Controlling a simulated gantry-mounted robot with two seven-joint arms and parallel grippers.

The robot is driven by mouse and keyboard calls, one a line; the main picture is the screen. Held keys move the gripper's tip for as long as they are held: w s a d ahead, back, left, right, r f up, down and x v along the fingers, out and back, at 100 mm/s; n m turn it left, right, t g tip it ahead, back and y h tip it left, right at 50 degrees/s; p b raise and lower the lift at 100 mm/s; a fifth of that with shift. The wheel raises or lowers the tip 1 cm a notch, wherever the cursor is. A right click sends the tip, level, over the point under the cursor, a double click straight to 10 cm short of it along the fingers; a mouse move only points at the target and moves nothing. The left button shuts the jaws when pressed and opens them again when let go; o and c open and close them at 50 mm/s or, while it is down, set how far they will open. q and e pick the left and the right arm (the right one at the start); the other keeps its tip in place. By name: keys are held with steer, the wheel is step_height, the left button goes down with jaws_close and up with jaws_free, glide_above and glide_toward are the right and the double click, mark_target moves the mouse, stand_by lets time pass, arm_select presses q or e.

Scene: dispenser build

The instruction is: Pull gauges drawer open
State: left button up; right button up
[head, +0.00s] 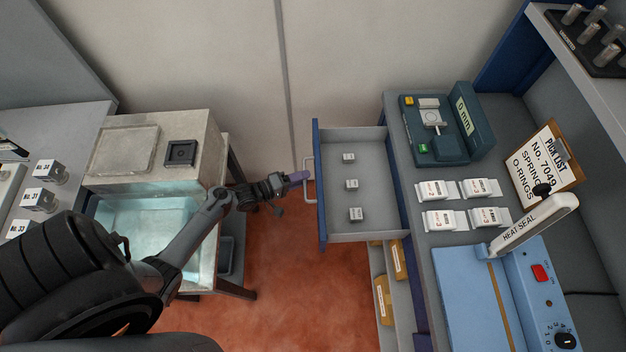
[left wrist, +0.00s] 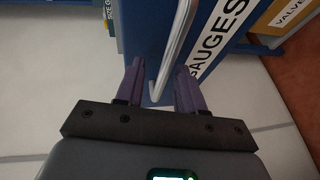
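The gauges drawer (head: 362,229) stands pulled out from the workbench in the head view. Its blue front (head: 320,215) carries a metal bar handle (head: 308,180); three small labelled gauge blocks (head: 351,184) sit inside. In the left wrist view a white GAUGES label (left wrist: 213,42) shows on the front, beside the handle (left wrist: 175,45). My left gripper (head: 298,177) is at the handle. Its purple fingers (left wrist: 158,82) are apart, one on each side of the bar, with visible gaps. My right gripper is out of view.
Below is another open drawer with yellow bins (head: 383,300). The bench at right holds a Dmm gauge device (head: 440,130), white packets (head: 460,200) and a blue heat sealer (head: 470,300). A water tank (head: 145,225) stands left; red floor (head: 290,290) lies between.

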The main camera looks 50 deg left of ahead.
arm_select(q)
steer(key=shift+o, duration=0.3)
step_height(320, 180, up, 4)
steer(key=shift+r+p, duration=0.1)
steer(key=shift+p, duration=0.55)
steer(key=o, duration=0.6)
steer(key=d, duration=0.1)
steer(key=r, duration=0.1)
steer(key=d+r, duration=0.1)
steer(key=shift+w+d+p, duration=0.25)
steer(key=shift+d+p, duration=0.05)
steer(key=shift+d, duration=0.05)
steer(key=d+r, duration=0.1)
steer(key=d, duration=0.1)
steer(key=d+r, duration=0.1)
steer(key=d, duration=0.1)
steer(key=d+r+p, duration=0.1)
steer(key=d, duration=0.1)
steer(key=shift+w+d+r, duration=0.15)
steer(key=shift+w+r, duration=0.25)
steer(key=shift+d+r, duration=0.2)
steer(key=shift+d, duration=0.4)
steer(key=c, duration=0.7)
steer(key=shift+o, duration=0.2)
steer(key=shift+w+d+r, duration=0.1)
steer(key=shift+d+r, duration=0.05)
steer(key=shift+d, duration=0.55)
